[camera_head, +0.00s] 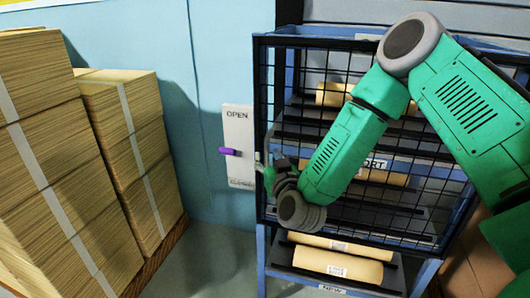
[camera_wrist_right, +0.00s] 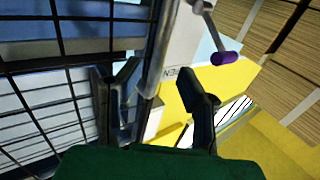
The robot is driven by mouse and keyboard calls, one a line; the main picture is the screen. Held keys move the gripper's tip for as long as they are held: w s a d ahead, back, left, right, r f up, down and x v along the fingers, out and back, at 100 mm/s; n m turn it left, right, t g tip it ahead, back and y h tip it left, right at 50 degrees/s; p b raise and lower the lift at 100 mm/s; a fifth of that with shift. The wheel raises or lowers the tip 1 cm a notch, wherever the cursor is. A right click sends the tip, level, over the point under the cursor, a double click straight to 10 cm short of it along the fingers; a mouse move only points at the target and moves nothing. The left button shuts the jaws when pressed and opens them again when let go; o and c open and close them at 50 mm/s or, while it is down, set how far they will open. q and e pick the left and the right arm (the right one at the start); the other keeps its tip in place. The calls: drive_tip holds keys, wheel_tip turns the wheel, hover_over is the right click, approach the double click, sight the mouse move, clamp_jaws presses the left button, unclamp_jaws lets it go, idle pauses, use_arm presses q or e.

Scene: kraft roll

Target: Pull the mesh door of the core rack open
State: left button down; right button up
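The core rack (camera_head: 262,240) has a blue frame and a black mesh door (camera_head: 290,60) across its front. In the right wrist view the black mesh (camera_wrist_right: 45,110) fills the left side. A pale metal bar handle (camera_wrist_right: 160,50) stands by the door's edge. My right gripper (camera_head: 262,172) is at the door's left edge, partly hidden by its own wrist. In the right wrist view its two dark fingers (camera_wrist_right: 158,100) are spread apart, with the bar's lower end between them. I cannot tell whether either finger touches the bar. My left gripper is in neither view.
A pale plate (camera_head: 237,125) marked OPEN, with a purple-knobbed lever (camera_head: 229,151), is on the blue wall left of the door. Cardboard stacks (camera_head: 50,150) stand at left. Kraft rolls (camera_head: 338,265) lie on the rack's shelves. Grey floor (camera_head: 215,260) is clear between.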

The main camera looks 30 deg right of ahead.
sight(268, 153)
drive_tip(key=shift+w+d, duration=0.1)
drive_tip(key=shift+w, duration=0.55)
drive_tip(key=shift+w+d, duration=0.25)
drive_tip(key=shift+w, duration=0.35)
drive_tip(key=shift+d+f, duration=0.15)
drive_tip(key=shift+d, duration=0.35)
clamp_jaws()
drive_tip(key=shift+w+a, duration=0.15)
drive_tip(key=shift+a, duration=0.35)
